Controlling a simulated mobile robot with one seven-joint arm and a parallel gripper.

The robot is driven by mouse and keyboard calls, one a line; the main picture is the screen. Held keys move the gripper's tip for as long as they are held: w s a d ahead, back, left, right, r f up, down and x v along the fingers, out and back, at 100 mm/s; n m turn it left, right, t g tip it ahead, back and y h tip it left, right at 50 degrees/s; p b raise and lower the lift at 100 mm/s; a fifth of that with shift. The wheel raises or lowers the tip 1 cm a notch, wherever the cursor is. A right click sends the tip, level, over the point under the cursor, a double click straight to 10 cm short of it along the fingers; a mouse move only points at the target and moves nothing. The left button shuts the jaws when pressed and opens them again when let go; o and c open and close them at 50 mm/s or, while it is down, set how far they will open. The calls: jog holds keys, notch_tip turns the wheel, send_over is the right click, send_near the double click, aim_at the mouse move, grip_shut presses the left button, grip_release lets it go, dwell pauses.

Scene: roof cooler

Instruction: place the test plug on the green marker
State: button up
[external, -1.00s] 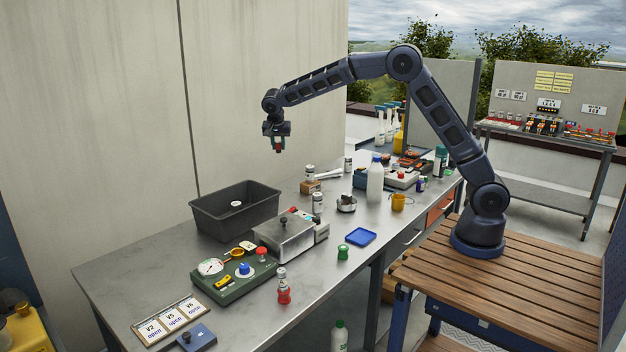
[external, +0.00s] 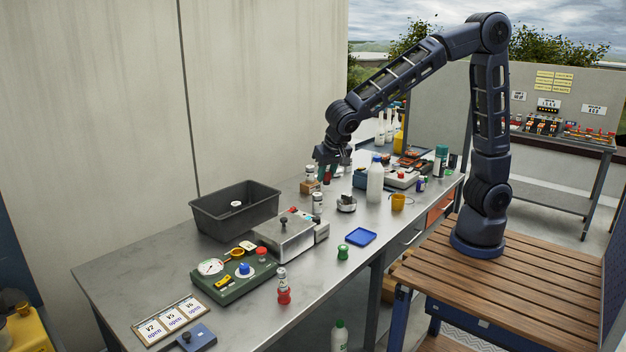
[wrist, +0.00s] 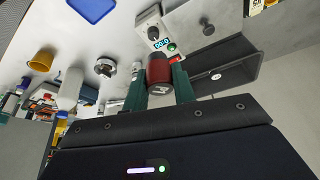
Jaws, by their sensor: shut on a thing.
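My gripper (wrist: 160,82) is shut on a dark red cylinder with a pale mark, which I take to be the test plug (wrist: 159,70). In the wrist view it sits between the green fingers. In the external view my gripper (external: 328,175) is over the back of the bench with the red plug (external: 326,179) low in it. I cannot make out a green marker for certain. A small green-topped jar (external: 343,252) stands near the bench's front edge, and a green light (wrist: 171,47) shows on the display unit.
The steel-lidded box (external: 285,236) and black bin (external: 205,217) stand left of my gripper. A white bottle (external: 375,183), yellow mug (external: 398,202), round metal part (external: 346,204) and blue tray (external: 361,236) stand to the right and front.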

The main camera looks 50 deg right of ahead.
jog(key=n, duration=0.1)
send_over(343, 247)
jog(key=shift+y, duration=0.3)
notch_tip(343, 247, down, 21)
jog(key=shift+s+r, duration=0.1)
jog(key=shift+r, duration=0.05)
dwell(0.3)
jog(key=o, duration=1)
jog(key=v, duration=1.2)
jog(key=shift+s, duration=0.1)
